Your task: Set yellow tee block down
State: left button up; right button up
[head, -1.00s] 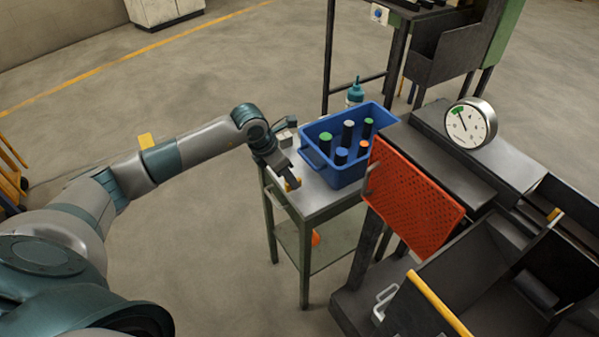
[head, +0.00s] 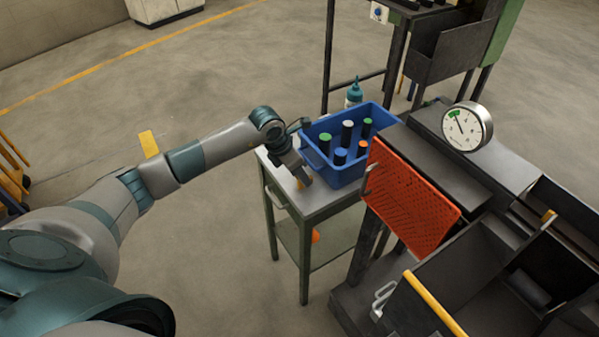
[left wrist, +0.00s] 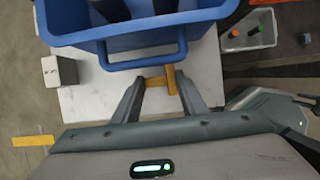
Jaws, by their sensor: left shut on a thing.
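The yellow tee block (left wrist: 169,80) is between the fingers of my left gripper (left wrist: 160,92) in the left wrist view, just in front of the blue bin's handle. My left gripper (head: 304,184) is shut on it over the white-topped cart (head: 322,197), near the cart's front left part. In the head view the block is mostly hidden by the gripper. I cannot tell whether the block touches the cart top. My right gripper is not in view.
The blue bin (head: 320,162) with several capped cylinders fills the back of the cart. A small grey-white block (left wrist: 60,71) sits left of the bin. An orange perforated panel (head: 411,196) and a dial gauge (head: 467,126) stand to the right. Some cart top is clear.

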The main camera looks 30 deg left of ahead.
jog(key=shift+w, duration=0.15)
pick_arm(q)
jog(key=o, duration=1.3)
jog(key=shift+c, duration=0.2)
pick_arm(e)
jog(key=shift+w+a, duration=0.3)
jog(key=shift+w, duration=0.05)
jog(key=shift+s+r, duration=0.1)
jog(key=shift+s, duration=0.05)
pick_arm(q)
jog(key=shift+r, duration=0.2)
jog(key=shift+s+a+r, duration=0.15)
jog(key=shift+s+r, duration=0.05)
jog(key=shift+r, duration=0.15)
jog(key=b+v, duration=0.3)
jog(key=v, duration=0.8)
jog(key=shift+b, duration=0.3)
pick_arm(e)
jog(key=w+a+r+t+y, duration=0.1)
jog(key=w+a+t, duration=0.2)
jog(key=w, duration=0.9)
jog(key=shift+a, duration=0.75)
